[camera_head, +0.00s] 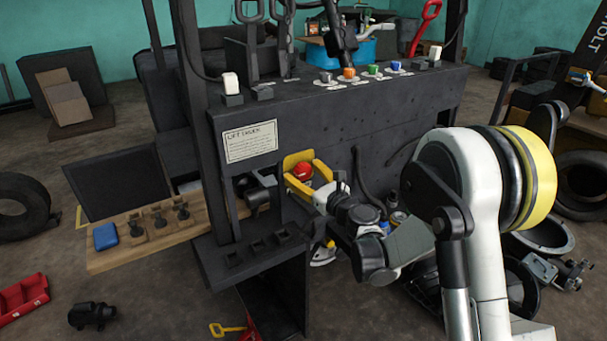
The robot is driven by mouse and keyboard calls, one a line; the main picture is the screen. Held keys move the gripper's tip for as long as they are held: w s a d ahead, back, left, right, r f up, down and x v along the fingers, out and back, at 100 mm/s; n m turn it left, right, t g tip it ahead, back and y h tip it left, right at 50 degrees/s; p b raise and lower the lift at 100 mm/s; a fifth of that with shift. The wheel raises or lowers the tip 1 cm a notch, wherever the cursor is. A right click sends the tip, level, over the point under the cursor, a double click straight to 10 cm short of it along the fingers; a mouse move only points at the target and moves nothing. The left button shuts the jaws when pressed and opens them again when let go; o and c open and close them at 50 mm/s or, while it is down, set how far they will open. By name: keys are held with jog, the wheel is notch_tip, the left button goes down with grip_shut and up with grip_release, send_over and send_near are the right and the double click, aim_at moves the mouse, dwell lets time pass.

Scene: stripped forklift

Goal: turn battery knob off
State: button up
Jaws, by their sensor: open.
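A red knob (303,171), which appears to be the battery knob, is at the side of the dark forklift body (390,105), near the middle of the picture. My gripper (288,169) has yellow fingers. They are open, one above and one below the red knob as seen here. I cannot tell whether they touch the knob. The knob's base and its exact turn position are hidden or too small to read.
A white label plate (250,142) is left of the knob. Colored knobs (348,73) and levers line the forklift's top. A wooden board (140,236) with a blue block juts out left. Loose parts and a red tray (22,296) lie on the floor.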

jog(key=c, duration=1.2)
jog(key=n+b, duration=0.1)
jog(key=n, duration=0.3)
jog(key=shift+d+n+b, duration=0.1)
jog(key=shift+n+b, duration=0.2)
jog(key=shift+b, duration=0.1)
jog(key=n+b, duration=0.1)
jog(key=n, duration=0.3)
jog(key=shift+n, duration=0.3)
jog(key=n+b, duration=0.1)
jog(key=n, duration=0.3)
jog(key=shift+r+n, duration=0.15)
jog(key=shift+n, duration=0.15)
jog(key=shift+w+r+n, duration=0.1)
jog(key=shift+n, duration=2)
